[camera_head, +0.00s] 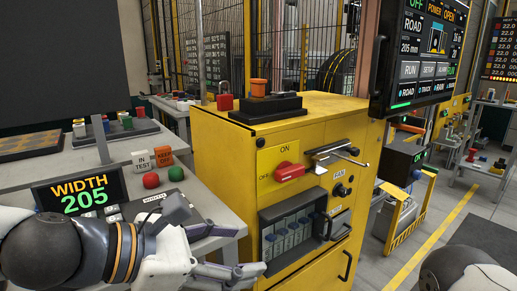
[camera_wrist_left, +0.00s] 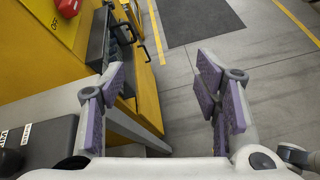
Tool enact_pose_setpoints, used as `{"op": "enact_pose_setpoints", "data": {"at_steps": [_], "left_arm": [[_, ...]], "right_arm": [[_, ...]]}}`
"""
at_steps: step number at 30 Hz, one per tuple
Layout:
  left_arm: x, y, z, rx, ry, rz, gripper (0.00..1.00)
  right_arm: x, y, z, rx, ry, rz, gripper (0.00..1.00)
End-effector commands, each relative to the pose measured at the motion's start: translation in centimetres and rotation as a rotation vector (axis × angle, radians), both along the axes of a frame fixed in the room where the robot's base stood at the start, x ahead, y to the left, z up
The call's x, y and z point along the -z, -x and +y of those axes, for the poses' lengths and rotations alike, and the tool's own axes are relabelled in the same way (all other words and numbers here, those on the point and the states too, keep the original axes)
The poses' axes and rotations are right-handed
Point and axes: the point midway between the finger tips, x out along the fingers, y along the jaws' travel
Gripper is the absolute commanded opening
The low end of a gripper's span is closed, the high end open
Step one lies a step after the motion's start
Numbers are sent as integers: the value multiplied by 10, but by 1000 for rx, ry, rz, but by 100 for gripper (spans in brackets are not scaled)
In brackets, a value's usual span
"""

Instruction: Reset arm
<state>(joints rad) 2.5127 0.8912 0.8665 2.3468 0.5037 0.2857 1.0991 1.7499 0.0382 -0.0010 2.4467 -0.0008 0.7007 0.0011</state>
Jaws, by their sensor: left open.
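My left gripper (camera_head: 246,250) is open and empty at the front left of the yellow cabinet (camera_head: 310,125). Its arm comes in from the lower left over the control desk. The cabinet's red switch handle (camera_head: 290,172) lies roughly sideways beside the ON and OFF labels, above and clear of the gripper. A corner of it also shows in the left wrist view (camera_wrist_left: 68,7). Part of my right arm (camera_head: 465,270) shows at the lower right; its gripper is out of view.
The desk at left holds a WIDTH 205 display (camera_head: 80,194), a red button (camera_head: 151,180) and a green button (camera_head: 176,173). A metal lever (camera_head: 338,155) and black handles stick out from the cabinet front. A large screen (camera_head: 425,55) hangs at upper right.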

Motion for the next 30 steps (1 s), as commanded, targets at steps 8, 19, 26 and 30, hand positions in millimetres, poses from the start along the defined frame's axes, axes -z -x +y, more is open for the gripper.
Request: {"op": "enact_pose_setpoints", "data": {"at_steps": [8,19,26,30], "left_arm": [[228,134,39,537,-654,-8,57],[330,335,175,1654,-999,-245,57],[331,347,186,1756,-992,-285,57],[331,347,186,1754,-992,-282,57]], "right_arm": [[-11,-8,0,0,-1,-30,46],[-22,-20,0,1,-1,-70,46],[-22,-20,0,1,-1,-70,46],[-22,-20,0,2,-1,-69,46]]}}
